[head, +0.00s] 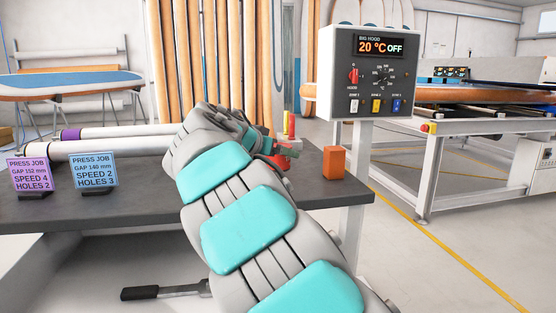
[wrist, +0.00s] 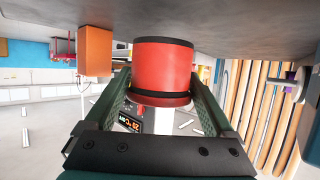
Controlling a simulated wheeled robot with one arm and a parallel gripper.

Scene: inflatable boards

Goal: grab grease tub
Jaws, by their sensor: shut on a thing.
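The grease tub looks like a red cylinder with dark bands; in the wrist view the tub (wrist: 162,68) is between the two green fingers of my gripper (wrist: 162,80). The fingers press on it from both sides, and the gripper is shut on it. The wrist picture is upside down, and the tub's dark end meets the grey table top, or very nearly; I cannot tell if there is a gap. In the head view my gripper (head: 276,148) is over the table's right part, and hides most of the tub.
An orange block (head: 334,163) stands on the dark table (head: 130,195) to the right of my gripper. A control box (head: 372,70) on a post rises behind the table's right end.

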